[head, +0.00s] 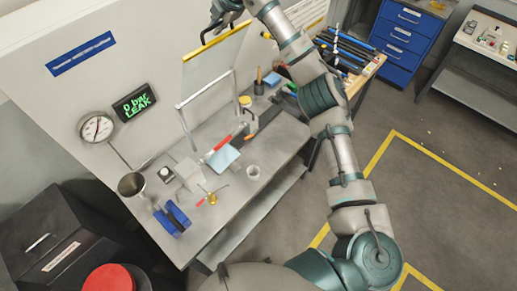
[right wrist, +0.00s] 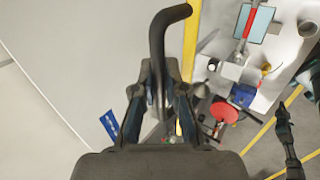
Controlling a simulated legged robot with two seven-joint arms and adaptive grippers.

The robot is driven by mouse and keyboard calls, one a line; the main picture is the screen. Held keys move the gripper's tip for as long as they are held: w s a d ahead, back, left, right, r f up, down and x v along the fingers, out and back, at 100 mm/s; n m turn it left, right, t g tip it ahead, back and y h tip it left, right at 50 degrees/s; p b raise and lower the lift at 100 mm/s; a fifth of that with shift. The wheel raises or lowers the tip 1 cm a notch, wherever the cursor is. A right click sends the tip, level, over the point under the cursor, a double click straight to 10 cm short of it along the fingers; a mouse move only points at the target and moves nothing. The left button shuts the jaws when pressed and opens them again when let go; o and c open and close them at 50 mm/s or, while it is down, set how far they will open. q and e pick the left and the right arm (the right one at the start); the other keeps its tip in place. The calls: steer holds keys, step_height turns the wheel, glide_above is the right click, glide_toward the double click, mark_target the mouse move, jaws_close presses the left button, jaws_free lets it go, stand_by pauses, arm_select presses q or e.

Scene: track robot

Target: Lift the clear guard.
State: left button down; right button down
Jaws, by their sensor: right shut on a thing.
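The clear guard (head: 212,62) is a see-through panel with a yellow edge, standing raised above a pale metal frame (head: 181,119) on the bench. My right gripper (head: 227,10) is at the yellow edge, at the top of the head view. In the right wrist view, the fingers (right wrist: 158,92) are shut on a dark bent handle (right wrist: 168,30), with a yellow edge (right wrist: 192,40) beside it. The grip is partly cut off in the head view.
A round gauge (head: 97,127) and a display reading "0 bar LEAK" (head: 135,102) are on the back panel. Blue drawers (head: 405,37) stand at upper right.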

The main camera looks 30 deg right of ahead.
steer(key=shift+w+a+r, duration=0.1)
steer(key=w, duration=0.1)
steer(key=w+a+r, duration=0.1)
steer(key=w, duration=0.1)
steer(key=shift+a, duration=0.15)
stand_by(0.4)
steer(key=c, duration=0.6)
jaws_free()
steer(key=shift+o, duration=0.2)
steer(key=shift+s, duration=0.1)
